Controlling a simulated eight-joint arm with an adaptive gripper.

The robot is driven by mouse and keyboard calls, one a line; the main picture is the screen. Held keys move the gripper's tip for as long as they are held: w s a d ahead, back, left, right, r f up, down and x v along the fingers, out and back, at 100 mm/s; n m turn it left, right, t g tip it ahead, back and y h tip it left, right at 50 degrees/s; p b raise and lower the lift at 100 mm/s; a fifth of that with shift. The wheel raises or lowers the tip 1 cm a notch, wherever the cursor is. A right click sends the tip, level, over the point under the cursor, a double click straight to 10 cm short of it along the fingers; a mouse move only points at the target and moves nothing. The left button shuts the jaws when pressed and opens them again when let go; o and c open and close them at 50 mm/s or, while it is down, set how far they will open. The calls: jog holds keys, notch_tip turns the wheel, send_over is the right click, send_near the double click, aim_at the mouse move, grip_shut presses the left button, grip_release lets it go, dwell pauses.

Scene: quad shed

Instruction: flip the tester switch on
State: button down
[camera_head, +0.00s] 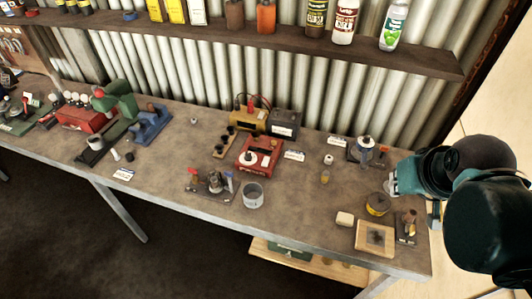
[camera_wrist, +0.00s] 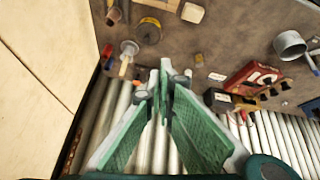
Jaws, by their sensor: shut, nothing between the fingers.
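A red box with a pale round part on top (camera_head: 258,157) stands mid-bench in the head view; it looks like the tester, though I cannot be sure. It also shows at the right of the wrist view (camera_wrist: 250,78). Its switch is too small to make out, so its position cannot be told. My gripper (camera_head: 392,181) is at the right end of the bench, well to the right of the red box. In the wrist view my gripper (camera_wrist: 160,78) has its green fingers shut and empty, apart from everything on the bench.
A yellow unit with red leads (camera_head: 248,120) and a dark box (camera_head: 285,124) stand behind the red box. A grey cup (camera_head: 253,195) is in front. A can with a nozzle (camera_head: 366,148) and a yellow tin (camera_head: 377,204) are near my gripper. A shelf (camera_head: 300,48) runs above.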

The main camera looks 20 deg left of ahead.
jog(key=w+a+r+n+g+p, duration=0.1)
jog(key=w+a+r+n+p, duration=0.2)
jog(key=w+a, duration=0.5)
jog(key=n+g+p, duration=0.4)
jog(key=n+p, duration=0.5)
jog(key=n, duration=0.3)
send_over(266, 159)
jog(key=s+d, duration=0.1)
jog(key=s, duration=0.1)
notch_tip(266, 159, down, 9)
jog(key=shift+s+a+f, duration=0.25)
jog(key=shift+a+f, duration=0.15)
jog(key=shift+f, duration=0.05)
jog(key=shift+f, duration=0.1)
jog(key=shift+w+f+p, duration=0.3)
jog(key=shift+w+f, duration=0.05)
jog(key=shift+f, duration=1.9)
jog(key=shift+w+f+p, duration=0.3)
jog(key=shift+f+p, duration=0.05)
jog(key=shift+f, duration=1.95)
jog(key=shift+w+f+p, duration=0.3)
jog(key=shift+w+f, duration=0.05)
jog(key=shift+f, duration=1.9)
jog(key=shift+f, duration=0.1)
